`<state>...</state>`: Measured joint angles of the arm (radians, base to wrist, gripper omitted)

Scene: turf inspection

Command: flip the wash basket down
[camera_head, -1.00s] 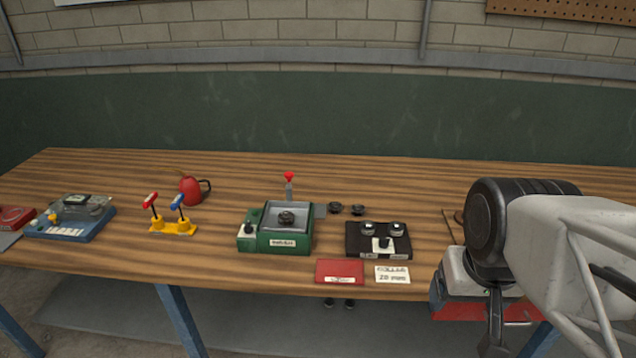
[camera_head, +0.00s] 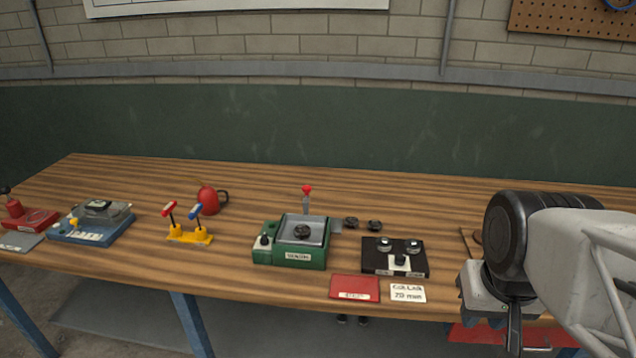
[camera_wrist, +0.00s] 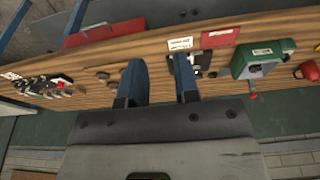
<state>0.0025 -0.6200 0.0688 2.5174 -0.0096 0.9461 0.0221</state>
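No part is plainly marked as the wash basket. A green unit (camera_head: 290,257) with a square metal basin (camera_head: 303,230) stands mid-table, holding a dark round part (camera_head: 302,232). A lever with a red knob (camera_head: 307,189) rises upright behind the basin. The green unit also shows at the right in the wrist view (camera_wrist: 257,60). My gripper (camera_wrist: 158,62) is open and empty, its two blue fingers apart above the table. In the head view it is at the right, well away from the green unit and partly hidden by my arm.
Two dark rings (camera_head: 351,223) lie behind. Left are yellow-based levers (camera_head: 189,236), a red kettle (camera_head: 209,200) and a blue device (camera_head: 92,225).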

